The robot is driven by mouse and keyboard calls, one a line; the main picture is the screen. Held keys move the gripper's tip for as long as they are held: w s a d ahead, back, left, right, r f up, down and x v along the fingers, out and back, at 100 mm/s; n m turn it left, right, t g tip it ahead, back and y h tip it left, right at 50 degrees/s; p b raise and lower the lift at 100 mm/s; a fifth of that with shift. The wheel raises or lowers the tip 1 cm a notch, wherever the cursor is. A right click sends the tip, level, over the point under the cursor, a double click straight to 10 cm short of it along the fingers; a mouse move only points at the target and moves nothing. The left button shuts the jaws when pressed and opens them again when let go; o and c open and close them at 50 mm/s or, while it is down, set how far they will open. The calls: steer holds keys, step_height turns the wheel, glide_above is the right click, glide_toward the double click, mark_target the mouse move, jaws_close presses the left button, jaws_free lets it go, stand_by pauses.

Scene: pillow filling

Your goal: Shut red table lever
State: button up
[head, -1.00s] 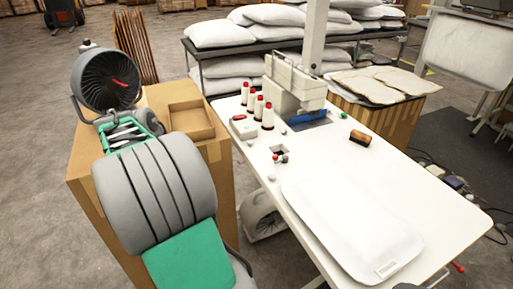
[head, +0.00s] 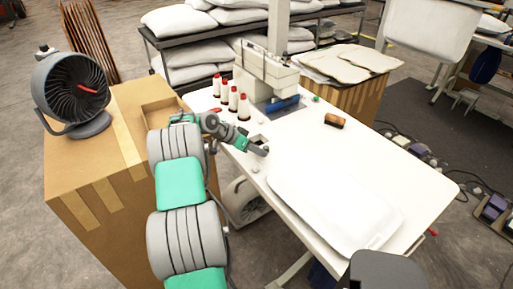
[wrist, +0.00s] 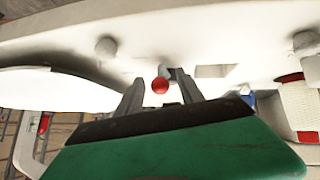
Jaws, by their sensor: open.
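The red table lever shows in the wrist view as a round red knob (wrist: 160,86) near a small grey post on the white table (wrist: 225,25). My gripper (wrist: 159,78) is open, with one finger on each side of the knob in the picture. I cannot tell whether the fingers touch it or how far beyond them it is. In the head view my gripper (head: 262,150) is low over the white table (head: 390,165), by the small square cutout (head: 257,141). It hides the knob there.
A white pillow (head: 330,205) lies just right of my gripper. Spools (head: 243,107), a sewing machine (head: 268,75) and a brown block (head: 334,121) are farther back. A cardboard box with a fan (head: 75,95) stands left. Another red handle (head: 432,232) is at the table's right edge.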

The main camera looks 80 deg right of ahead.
steer(key=shift+c, duration=0.4)
jaws_close()
stand_by(1.0)
